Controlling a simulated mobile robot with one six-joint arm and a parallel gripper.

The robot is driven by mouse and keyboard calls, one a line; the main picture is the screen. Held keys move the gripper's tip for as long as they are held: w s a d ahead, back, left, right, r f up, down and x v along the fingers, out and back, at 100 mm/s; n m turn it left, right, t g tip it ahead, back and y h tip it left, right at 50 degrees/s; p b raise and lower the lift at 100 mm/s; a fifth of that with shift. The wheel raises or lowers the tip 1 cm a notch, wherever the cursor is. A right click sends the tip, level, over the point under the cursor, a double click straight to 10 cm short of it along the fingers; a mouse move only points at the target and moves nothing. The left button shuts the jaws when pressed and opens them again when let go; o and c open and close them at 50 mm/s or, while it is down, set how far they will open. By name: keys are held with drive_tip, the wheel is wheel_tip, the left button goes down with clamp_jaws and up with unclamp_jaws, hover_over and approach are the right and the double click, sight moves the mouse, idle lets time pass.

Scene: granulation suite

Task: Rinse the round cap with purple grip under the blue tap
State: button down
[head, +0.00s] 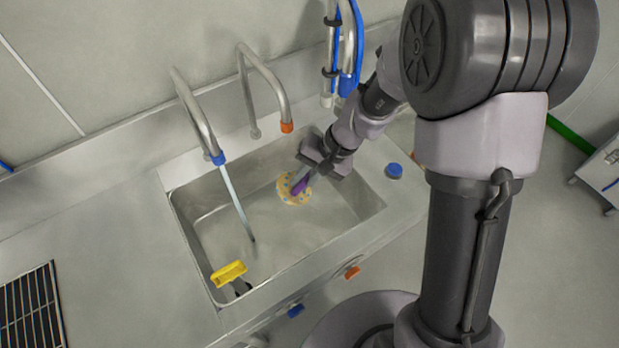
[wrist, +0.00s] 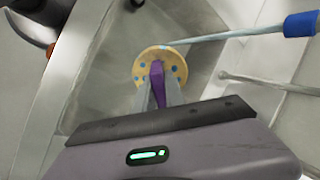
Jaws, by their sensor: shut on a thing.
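The round cap (head: 286,192) is a pale yellow disc with blue-grey spots and an upright purple grip (head: 299,187). My gripper (head: 305,174) is shut on the purple grip and holds the cap over the right part of the sink. In the wrist view the cap (wrist: 146,66) lies beyond the fingers, with the purple grip (wrist: 157,72) between them. The blue tap (head: 205,130), blue-ringed at its tip, runs a stream (head: 236,203) into the sink's left part. In the head view the stream is left of the cap, apart from it. In the wrist view it crosses the cap's edge.
An orange-ringed tap (head: 262,75) stands right of the blue one, with no stream visible. A yellow-topped thing (head: 229,272) is at the sink's front left corner. A blue round thing (head: 394,170) sits right of the sink (head: 183,225). A black rack (head: 32,310) is lower left.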

drive_tip(key=shift+s+a, duration=0.15)
drive_tip(key=shift+a, duration=0.25)
drive_tip(key=a+f, duration=0.2)
drive_tip(key=a, duration=1)
drive_tip(key=shift+w+a+f, duration=0.2)
drive_tip(key=shift+a+f, duration=0.05)
drive_tip(key=shift+f, duration=0.1)
drive_tip(key=shift+w, duration=0.6)
drive_tip(key=shift+b, duration=0.6)
